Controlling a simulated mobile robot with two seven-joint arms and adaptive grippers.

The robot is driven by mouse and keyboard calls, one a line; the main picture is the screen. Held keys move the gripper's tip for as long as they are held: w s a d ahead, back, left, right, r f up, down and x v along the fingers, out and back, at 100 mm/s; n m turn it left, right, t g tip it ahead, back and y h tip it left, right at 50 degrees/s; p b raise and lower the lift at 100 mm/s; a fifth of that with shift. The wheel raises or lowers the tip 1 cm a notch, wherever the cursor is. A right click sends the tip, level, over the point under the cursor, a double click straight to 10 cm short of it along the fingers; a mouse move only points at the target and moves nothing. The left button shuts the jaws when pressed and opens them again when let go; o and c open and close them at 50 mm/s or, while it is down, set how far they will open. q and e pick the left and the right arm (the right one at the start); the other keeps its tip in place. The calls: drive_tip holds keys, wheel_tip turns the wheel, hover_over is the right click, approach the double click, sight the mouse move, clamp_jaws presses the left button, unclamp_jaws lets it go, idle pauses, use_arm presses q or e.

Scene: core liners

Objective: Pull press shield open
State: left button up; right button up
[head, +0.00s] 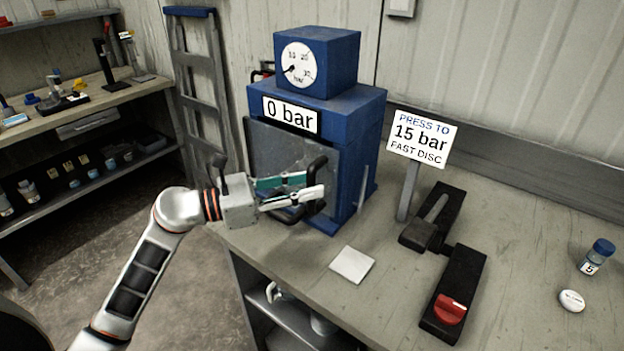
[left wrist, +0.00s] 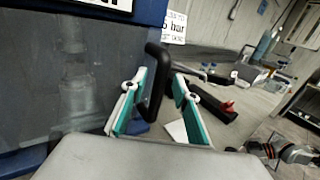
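The blue press (head: 315,120) stands on the bench with a "0 bar" label. Its grey see-through shield (head: 275,150) covers the front and looks shut; it fills the left of the left wrist view (left wrist: 75,85). A black handle (head: 318,170) sticks out from the shield. My left gripper (head: 305,187) is at the handle with its fingers apart. In the left wrist view the handle (left wrist: 157,80) stands between the teal finger pads, nearer the left one, with a gap to the right one. Part of my right arm, seemingly with its gripper (left wrist: 262,149), shows small at the lower right there.
A sign (head: 421,137) reading "PRESS TO 15 bar FAST DISC" stands right of the press. A white square (head: 352,264), a black lever unit with a red knob (head: 450,309), a blue-capped bottle (head: 597,257) and a white disc (head: 572,300) are on the bench.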

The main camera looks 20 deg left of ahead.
use_arm(q)
drive_tip(key=shift+w+d, duration=0.4)
drive_tip(key=shift+d, duration=0.15)
clamp_jaws()
